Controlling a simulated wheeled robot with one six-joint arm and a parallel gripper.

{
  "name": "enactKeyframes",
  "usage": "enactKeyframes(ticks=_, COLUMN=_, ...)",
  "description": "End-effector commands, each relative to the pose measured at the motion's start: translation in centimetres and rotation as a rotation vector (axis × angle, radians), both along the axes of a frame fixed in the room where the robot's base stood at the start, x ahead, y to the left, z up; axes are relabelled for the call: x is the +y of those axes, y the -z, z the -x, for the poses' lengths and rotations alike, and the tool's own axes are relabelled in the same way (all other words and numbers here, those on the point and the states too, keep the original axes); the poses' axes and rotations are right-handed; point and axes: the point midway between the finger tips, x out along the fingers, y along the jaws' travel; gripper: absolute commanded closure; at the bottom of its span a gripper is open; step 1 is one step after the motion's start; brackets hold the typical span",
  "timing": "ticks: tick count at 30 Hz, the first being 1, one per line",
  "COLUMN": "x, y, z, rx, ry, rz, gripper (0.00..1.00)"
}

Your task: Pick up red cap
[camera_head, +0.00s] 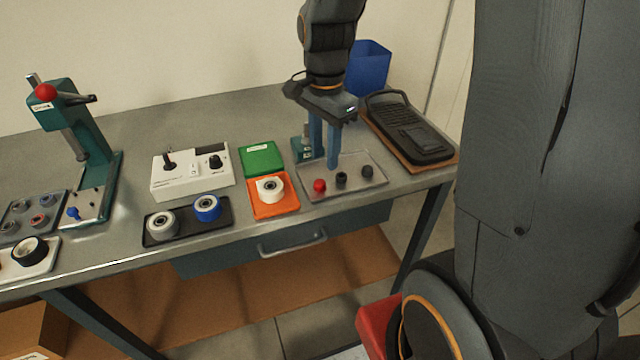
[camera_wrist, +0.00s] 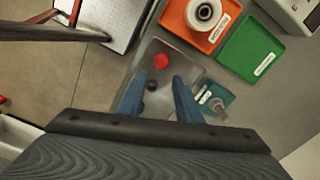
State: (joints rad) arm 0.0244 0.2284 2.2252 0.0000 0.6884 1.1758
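The red cap (camera_head: 319,186) stands at the left front of a clear tray (camera_head: 350,187) on the bench. It also shows in the wrist view (camera_wrist: 161,61), beyond the fingertips and roughly between their lines. My gripper (camera_head: 325,160) has two blue fingers pointing down above the tray, behind the cap. In the wrist view my gripper (camera_wrist: 158,80) is open, with its fingers apart and no object clasped. The cap appears clear of both fingers. Two dark caps (camera_head: 341,179) (camera_head: 367,171) stand to its right in the tray.
An orange tray (camera_head: 276,208) with a white wheel and a green box (camera_head: 262,157) lie left of the clear tray. A black device (camera_head: 412,130) lies to the right, with a blue bin (camera_head: 368,68) behind. A small teal fixture (camera_head: 302,149) stands close to the fingers.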

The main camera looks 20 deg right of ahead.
Motion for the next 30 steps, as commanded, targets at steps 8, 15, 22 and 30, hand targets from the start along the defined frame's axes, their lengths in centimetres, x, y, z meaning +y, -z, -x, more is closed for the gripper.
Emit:
enactKeyframes(ticks=8, x=0.4, y=2.5, z=0.2, rx=0.003, ry=-0.004, rz=0.000, gripper=0.68)
enactKeyframes(ticks=15, x=1.3, y=5.5, z=0.4, rx=0.004, ry=-0.003, rz=0.001, gripper=0.68)
enactKeyframes(ticks=22, x=1.2, y=6.9, z=0.4, rx=0.001, ry=-0.003, rz=0.000, gripper=0.68)
enactKeyframes(ticks=30, x=1.2, y=6.9, z=0.3, rx=0.000, ry=-0.003, rz=0.000, gripper=0.77)
